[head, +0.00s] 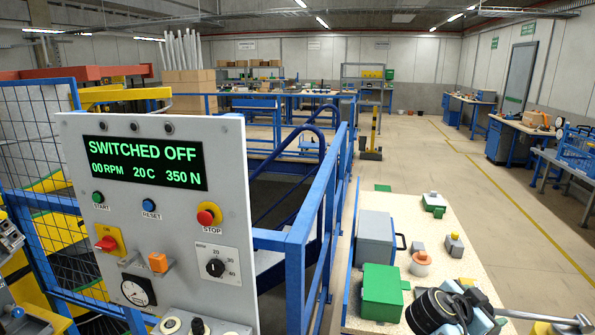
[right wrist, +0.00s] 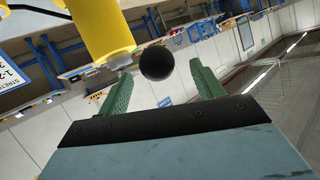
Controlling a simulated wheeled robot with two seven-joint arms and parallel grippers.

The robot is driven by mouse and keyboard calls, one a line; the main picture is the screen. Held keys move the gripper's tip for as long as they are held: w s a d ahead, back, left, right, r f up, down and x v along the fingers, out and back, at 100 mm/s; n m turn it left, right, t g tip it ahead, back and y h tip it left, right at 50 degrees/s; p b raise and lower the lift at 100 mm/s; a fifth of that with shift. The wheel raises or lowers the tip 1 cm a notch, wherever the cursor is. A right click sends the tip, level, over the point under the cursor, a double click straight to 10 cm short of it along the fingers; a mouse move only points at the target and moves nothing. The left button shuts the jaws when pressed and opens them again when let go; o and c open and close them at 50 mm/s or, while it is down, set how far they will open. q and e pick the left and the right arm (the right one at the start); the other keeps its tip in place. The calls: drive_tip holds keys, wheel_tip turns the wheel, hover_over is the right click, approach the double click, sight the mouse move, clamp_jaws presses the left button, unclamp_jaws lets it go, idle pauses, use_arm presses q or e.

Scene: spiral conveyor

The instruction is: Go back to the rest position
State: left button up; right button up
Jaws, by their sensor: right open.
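My right gripper (right wrist: 163,84) is open in the right wrist view, its two green fingers spread apart. A black ball (right wrist: 157,62) and a yellow cylinder (right wrist: 100,30) show beyond the fingertips. Nothing is seen clamped between the fingers; how far off the ball is I cannot tell. In the head view, grey-blue and black parts that look like my right arm (head: 455,310) stand at the bottom right, over the near end of the bench. Grey and black parts at the left edge may be my left arm; no left fingers show.
The control panel (head: 160,225) stands at the left; its display reads SWITCHED OFF. A blue railing (head: 318,205) runs behind it. The pale bench (head: 440,225) at right carries a grey box (head: 374,238), a green box (head: 381,292) and small parts. The floor (head: 510,210) right of the bench is clear.

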drive_tip(key=shift+f, duration=0.5)
drive_tip(key=f+p+v, duration=0.1)
drive_tip(key=p+v, duration=0.2)
drive_tip(key=v, duration=0.4)
drive_tip(key=b+x, duration=0.3)
drive_tip(key=x, duration=0.4)
drive_tip(key=shift+a, duration=0.1)
drive_tip(key=r, duration=0.2)
drive_tip(key=d+r, duration=0.1)
drive_tip(key=r, duration=0.5)
drive_tip(key=shift+s+d+r, duration=0.15)
drive_tip(key=shift+s+d, duration=0.05)
drive_tip(key=shift+d, duration=0.2)
drive_tip(key=s+d+r, duration=0.2)
drive_tip(key=d+r, duration=0.3)
drive_tip(key=r, duration=0.2)
drive_tip(key=a+f, duration=0.2)
drive_tip(key=f, duration=0.1)
drive_tip(key=w+a+f, duration=0.1)
drive_tip(key=f, duration=0.2)
drive_tip(key=w+a+f, duration=0.1)
drive_tip(key=a+f, duration=0.1)
drive_tip(key=f, duration=0.1)
drive_tip(key=shift+a+f, duration=0.15)
drive_tip(key=shift+a, duration=0.2)
drive_tip(key=shift+w+a+f, duration=0.15)
drive_tip(key=shift+a+f, duration=0.05)
drive_tip(key=shift+f, duration=0.4)
